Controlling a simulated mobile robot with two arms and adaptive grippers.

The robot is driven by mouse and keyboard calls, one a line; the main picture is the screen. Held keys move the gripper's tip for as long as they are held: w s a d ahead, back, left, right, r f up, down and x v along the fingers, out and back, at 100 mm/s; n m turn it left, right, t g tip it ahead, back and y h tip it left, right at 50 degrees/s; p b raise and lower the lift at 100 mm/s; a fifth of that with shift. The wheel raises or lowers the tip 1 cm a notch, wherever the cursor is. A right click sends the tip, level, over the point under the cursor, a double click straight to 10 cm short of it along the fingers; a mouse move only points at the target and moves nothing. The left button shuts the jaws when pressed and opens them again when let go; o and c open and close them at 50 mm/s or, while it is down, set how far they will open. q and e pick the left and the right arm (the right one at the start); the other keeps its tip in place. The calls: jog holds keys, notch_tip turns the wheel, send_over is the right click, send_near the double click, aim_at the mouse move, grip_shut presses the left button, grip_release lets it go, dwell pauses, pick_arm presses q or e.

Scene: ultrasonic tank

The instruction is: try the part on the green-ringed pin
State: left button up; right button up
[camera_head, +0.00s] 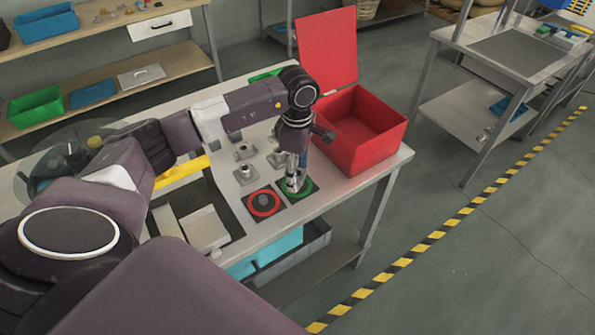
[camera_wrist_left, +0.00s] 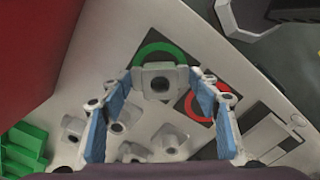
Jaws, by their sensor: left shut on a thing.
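My left gripper (camera_head: 292,178) points down over the green ring (camera_head: 310,188) near the table's front edge. In the left wrist view the gripper (camera_wrist_left: 165,82) has its blue-padded fingers on either side of a grey block-like part (camera_wrist_left: 158,91) with a dark round hole, and is shut on it. The part overlaps the green ring (camera_wrist_left: 147,51) in that view; the pin is hidden, so I cannot tell whether the part is around it or above it. The red ring (camera_head: 264,203) lies just left of the green one. My right gripper is not in view.
Several loose grey parts (camera_head: 246,174) stand on the table behind the rings. An open red box (camera_head: 366,155) stands close on the right. A dark recess with light plates (camera_head: 205,229) lies to the left. A yellow bar (camera_head: 182,172) is beneath my arm.

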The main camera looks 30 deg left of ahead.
pick_arm(q)
jog(key=shift+f+b, duration=1)
jog(key=shift+f, duration=0.05)
dwell(0.4)
jog(key=shift+s+f, duration=0.1)
dwell(0.9)
jog(key=shift+r+p, duration=1.15)
jog(key=shift+r, duration=1.2)
jog(key=shift+r+p, duration=1)
jog(key=shift+r, duration=1)
